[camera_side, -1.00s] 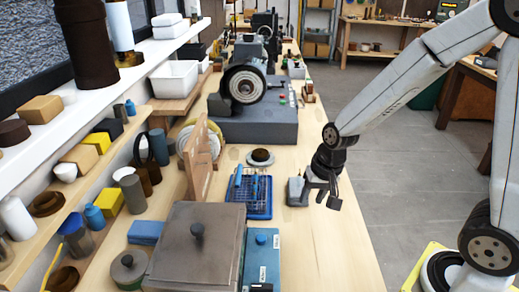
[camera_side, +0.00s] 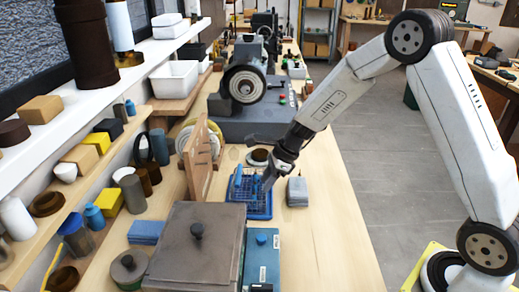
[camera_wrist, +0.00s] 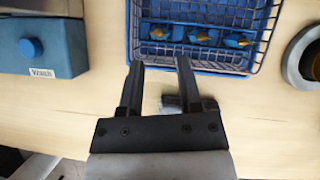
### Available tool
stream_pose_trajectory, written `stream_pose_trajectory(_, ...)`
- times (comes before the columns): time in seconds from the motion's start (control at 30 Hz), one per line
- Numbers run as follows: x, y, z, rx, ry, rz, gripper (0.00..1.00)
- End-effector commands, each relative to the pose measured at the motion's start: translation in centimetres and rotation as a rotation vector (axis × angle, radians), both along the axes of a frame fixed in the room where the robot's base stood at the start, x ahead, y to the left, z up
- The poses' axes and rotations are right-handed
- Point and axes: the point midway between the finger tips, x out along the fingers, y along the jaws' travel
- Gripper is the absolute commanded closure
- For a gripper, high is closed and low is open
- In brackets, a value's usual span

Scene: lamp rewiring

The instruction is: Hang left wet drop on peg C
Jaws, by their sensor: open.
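Several blue drops with orange-brown ends, three of them clear in the wrist view (camera_wrist: 200,37), lie in a row in a blue wire rack (camera_wrist: 265,45). I cannot tell which is the left wet drop. In the side view the rack (camera_side: 262,212) sits on the bench. My gripper (camera_wrist: 160,63) is open and empty, its fingertips just short of the rack's near edge; in the side view it (camera_side: 268,183) is above the rack's right side. An upright wooden board (camera_side: 198,165) stands left of the rack; no peg letters are readable.
A blue box marked Wash (camera_wrist: 45,45) is left in the wrist view. A grey round dish with a brown centre (camera_wrist: 303,58) is right. A grey block (camera_side: 297,190) sits right of the rack. A large brown lidded box (camera_side: 196,250) stands in front.

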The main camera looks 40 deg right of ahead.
Motion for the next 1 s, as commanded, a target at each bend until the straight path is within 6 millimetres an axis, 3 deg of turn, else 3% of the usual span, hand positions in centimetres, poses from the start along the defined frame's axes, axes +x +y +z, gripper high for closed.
stream_pose_trajectory(0.37, 0.2, 0.3, -0.7, -0.004, -0.002, 0.005, 0.56)
stream_pose_trajectory(1.0, 1.2, 1.8, -4.0, -0.003, -0.001, 0.004, 0.56)
